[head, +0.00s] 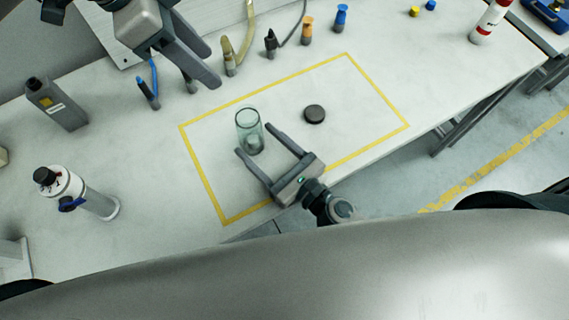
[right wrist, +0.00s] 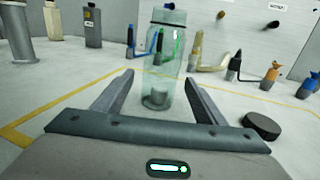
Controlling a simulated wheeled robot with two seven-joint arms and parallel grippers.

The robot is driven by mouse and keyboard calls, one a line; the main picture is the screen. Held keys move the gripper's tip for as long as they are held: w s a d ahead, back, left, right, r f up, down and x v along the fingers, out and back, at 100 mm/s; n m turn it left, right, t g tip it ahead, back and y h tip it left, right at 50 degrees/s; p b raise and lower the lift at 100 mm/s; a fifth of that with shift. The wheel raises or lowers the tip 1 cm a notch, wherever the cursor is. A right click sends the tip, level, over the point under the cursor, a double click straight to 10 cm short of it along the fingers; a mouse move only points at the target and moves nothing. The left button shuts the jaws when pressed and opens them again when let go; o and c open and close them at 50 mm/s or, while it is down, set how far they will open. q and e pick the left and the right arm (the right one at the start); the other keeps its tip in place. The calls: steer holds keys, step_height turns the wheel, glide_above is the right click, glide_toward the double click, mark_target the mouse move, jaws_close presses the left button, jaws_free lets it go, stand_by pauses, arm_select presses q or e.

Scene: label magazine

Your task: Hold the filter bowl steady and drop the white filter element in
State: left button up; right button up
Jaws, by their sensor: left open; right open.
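The clear, greenish filter bowl (head: 249,122) stands upright inside the yellow-taped rectangle; it also shows in the right wrist view (right wrist: 166,50). My right gripper (head: 254,139) is open, its fingers reaching to either side of the bowl's lower part; the right wrist view (right wrist: 159,76) shows the bowl between or just beyond the fingertips. A small pale grey shape (right wrist: 157,97) is in the bowl's bottom; I cannot tell whether it is the filter element. No other white filter element is clearly visible. My left gripper (head: 211,68) is open and looks empty above the table's back left.
A dark round cap (head: 315,114) lies right of the bowl. A white-topped cylinder unit (head: 75,190) and a grey bottle (head: 57,104) stand at the left. Several hose fittings, including an orange one (head: 307,30), line the back. The taped area's right part is mostly clear.

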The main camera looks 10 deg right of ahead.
steer(key=shift+v, duration=4.2)
